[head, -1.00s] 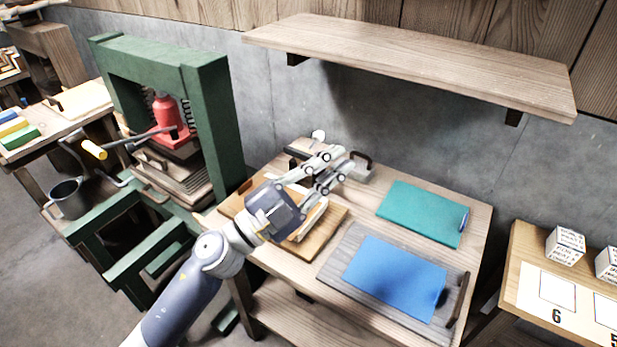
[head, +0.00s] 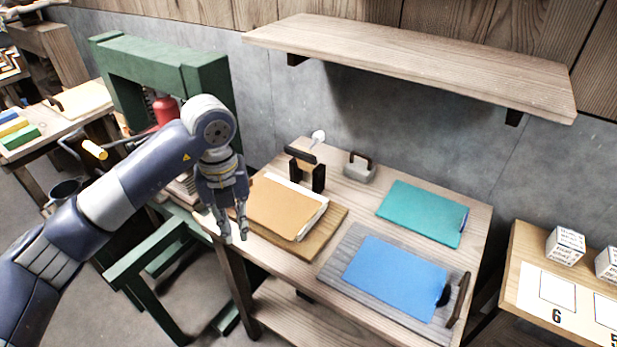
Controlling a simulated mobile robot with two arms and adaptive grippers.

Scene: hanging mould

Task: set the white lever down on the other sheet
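A small white round-ended piece (head: 318,136), which looks like the white lever, stands up behind a dark bracket (head: 306,170) at the back left of the table; its lower part is hidden. A blue sheet (head: 395,277) lies on a grey board at the front right. A teal sheet (head: 424,212) lies behind it. A tan sheet (head: 286,205) lies over white sheets on a wooden board at the left. My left gripper (head: 235,238) points down at the table's left edge, left of the tan sheet, its fingertips slightly apart and nothing visible between them. My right gripper is out of view.
A grey block with a handle (head: 359,168) stands at the table's back. A green press (head: 165,70) stands left, partly hidden by my arm. A wooden shelf (head: 410,65) overhangs the back. A side table with white cubes (head: 565,245) is at right.

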